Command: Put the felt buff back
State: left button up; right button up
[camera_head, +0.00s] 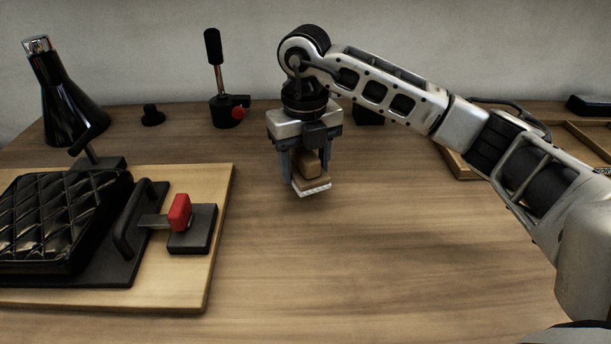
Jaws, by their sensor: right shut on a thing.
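My right gripper (306,178) points down over the middle of the table. It is shut on the felt buff (312,187), a small block with a brown wooden upper part and a pale felt strip at its lower edge. The fingers partly cover the buff. It appears held a little above the table, but the gap is hard to judge. My left gripper is out of view.
A wooden board (222,215) at left carries a black quilted cushion (65,215) and a red-handled clamp (180,213). A wooden tray (458,163) lies at right. The table's front middle is clear.

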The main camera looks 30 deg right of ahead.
aim_at(306, 179)
jog(key=shift+d+f, duration=0.1)
jog(key=shift+f, duration=1.55)
jog(key=shift+f, duration=0.2)
jog(key=o, duration=1)
jog(key=shift+c, duration=0.2)
notch_tip(306, 179, up, 12)
jog(key=shift+r+p, duration=0.25)
jog(key=shift+p, duration=0.1)
